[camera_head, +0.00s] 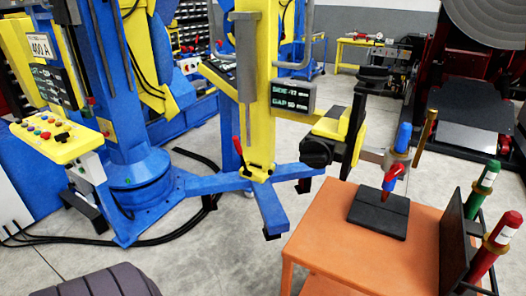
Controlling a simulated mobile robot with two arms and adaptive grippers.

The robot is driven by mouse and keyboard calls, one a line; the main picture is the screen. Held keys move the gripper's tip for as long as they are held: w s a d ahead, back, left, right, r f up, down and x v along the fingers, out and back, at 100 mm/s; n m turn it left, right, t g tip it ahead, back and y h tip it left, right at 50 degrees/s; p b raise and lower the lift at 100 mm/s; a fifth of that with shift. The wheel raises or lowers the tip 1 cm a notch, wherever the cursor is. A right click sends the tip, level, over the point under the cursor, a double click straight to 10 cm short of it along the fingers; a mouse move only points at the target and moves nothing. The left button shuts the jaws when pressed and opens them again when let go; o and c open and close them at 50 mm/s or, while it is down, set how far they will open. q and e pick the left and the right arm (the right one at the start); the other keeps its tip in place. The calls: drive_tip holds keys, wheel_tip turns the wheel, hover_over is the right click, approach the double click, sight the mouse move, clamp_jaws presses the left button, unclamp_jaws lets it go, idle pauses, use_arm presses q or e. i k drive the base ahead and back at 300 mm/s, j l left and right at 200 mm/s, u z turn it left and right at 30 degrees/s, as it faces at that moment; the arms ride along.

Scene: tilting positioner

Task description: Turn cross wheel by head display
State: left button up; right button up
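The head display (293,97) is a small dark screen with pale text on the right side of the yellow column (257,100). Its upper line seems to read SIDE -11 mm and its lower line GAP 10 mm. Below and right of it is a yellow slide block (332,124) on a black upright. A dark, rounded, wheel-like part (318,152) sits at the block's lower left. It may be the cross wheel, but its spokes are not clear. Another black part (374,74) tops the upright. Neither of my grippers shows.
An orange cart (335,236) stands front right, with a black block (378,212) and red, green and blue-capped tools. Blue floor legs (268,208) spread under the column. A button panel (57,137) is at left. Bare floor (215,255) lies in front.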

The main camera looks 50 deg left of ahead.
sight(316, 153)
drive_tip(key=k+u, duration=0.15)
drive_tip(key=u, duration=0.9)
